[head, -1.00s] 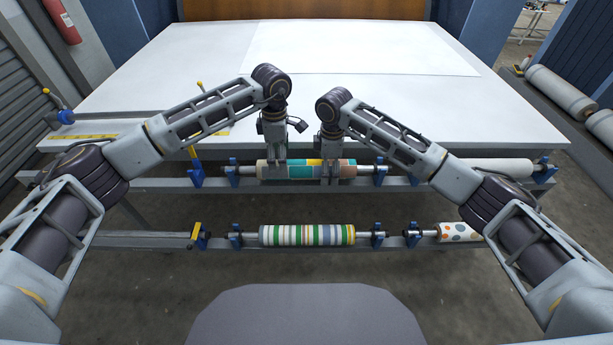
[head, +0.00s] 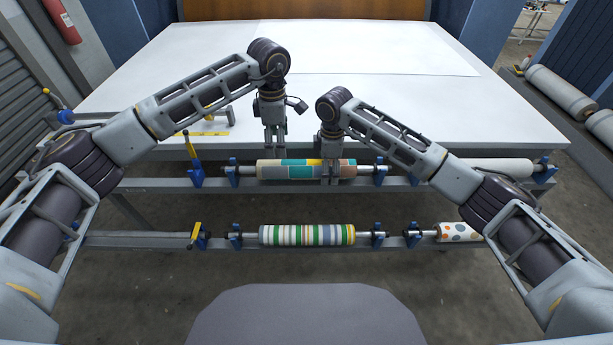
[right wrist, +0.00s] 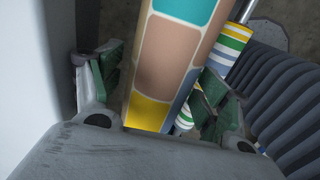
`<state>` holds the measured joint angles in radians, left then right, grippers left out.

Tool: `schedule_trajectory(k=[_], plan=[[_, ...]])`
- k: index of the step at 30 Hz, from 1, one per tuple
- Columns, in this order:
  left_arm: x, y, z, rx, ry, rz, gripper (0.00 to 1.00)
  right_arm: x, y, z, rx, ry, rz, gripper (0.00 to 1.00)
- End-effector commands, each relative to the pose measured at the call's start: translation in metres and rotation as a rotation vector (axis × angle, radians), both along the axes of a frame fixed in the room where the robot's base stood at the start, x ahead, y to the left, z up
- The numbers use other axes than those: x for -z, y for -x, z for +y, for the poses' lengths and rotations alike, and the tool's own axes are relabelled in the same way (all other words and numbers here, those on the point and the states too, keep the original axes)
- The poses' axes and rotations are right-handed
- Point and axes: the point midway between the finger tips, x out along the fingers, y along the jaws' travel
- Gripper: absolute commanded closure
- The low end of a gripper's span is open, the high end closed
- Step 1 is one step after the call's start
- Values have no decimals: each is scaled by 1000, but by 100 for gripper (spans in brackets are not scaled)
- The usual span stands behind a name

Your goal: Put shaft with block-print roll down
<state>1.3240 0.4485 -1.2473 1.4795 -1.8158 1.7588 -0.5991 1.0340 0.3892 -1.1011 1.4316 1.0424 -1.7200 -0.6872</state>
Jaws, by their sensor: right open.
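The block-print roll (head: 299,170), patterned in teal, yellow, tan and grey blocks, lies level on its shaft (head: 246,170) in the upper row. The shaft's ends sit at the blue holders (head: 233,172) on the rail. My left gripper (head: 275,150) is empty above the left part of the roll, its fingers apart. My right gripper (head: 331,180) is down at the roll's right part. In the right wrist view its open fingers stand on either side of the roll (right wrist: 175,60), with gaps visible. The fingertips' far ends are partly hidden.
A striped roll (head: 306,235) rests in the lower row, with a dotted roll (head: 459,232) to its right. A white roll (head: 497,168) lies right on the upper rail. The white table (head: 190,70) stands directly behind. A yellow-handled lever (head: 190,150) stands left.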

Motion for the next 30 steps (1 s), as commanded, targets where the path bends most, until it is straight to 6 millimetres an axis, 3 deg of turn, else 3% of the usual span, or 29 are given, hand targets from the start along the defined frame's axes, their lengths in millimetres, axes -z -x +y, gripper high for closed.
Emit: schedule_trajectory(k=[8,21,30], plan=[[0,0,0,0,0,0,24,-20,-1,1,0,-2,-2,24],[0,0,0,0,0,0,24,-84,-1,0,0,-1,-2,24],[0,0,0,0,0,0,24,-114,-1,0,0,0,-1,24]])
